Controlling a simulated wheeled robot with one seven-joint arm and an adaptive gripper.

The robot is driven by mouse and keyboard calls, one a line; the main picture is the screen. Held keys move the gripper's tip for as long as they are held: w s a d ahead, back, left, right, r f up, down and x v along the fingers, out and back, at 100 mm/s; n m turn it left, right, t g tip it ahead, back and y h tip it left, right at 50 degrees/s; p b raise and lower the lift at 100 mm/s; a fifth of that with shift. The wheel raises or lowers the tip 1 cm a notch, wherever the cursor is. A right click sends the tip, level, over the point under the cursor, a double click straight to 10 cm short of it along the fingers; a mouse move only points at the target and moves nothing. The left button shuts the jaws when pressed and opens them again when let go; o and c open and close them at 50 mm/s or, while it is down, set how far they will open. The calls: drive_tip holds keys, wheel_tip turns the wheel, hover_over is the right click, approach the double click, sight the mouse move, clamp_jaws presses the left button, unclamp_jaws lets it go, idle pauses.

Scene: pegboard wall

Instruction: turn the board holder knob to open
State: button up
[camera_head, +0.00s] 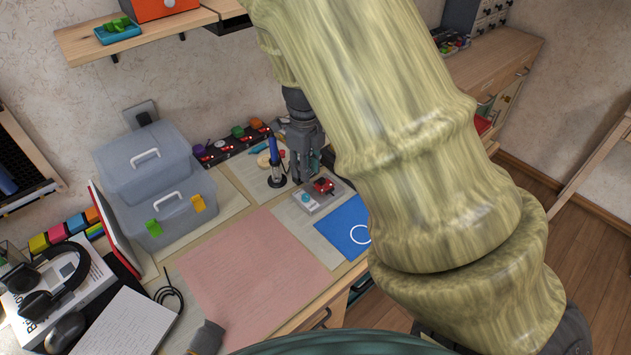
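My gripper (306,174) points down over the workbench, near the back of its right part. It is just above and behind a small grey device (312,204) with a red part (323,186) on top and a round pale-blue spot at its left. This may be the board holder, but it is too small to be sure, and I cannot make out which part is the knob. My gripper overlaps the device's far edge in the picture; I cannot tell whether they touch. The finger gap is unclear. My arm hides the area to the right.
A blue-handled tool in a stand (274,165) is close left of my gripper. A dark strip with coloured knobs (232,147) lies behind. Grey toolboxes (165,210) stand left. A pink mat (245,265) is bare; a blue sheet (343,226) lies in front of the device.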

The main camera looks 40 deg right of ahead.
sight(306, 196)
wheel_tip(306, 196, down, 10)
drive_tip(key=shift+a+f+p, duration=0.1)
drive_tip(key=shift+p, duration=0.2)
idle(0.3)
clamp_jaws()
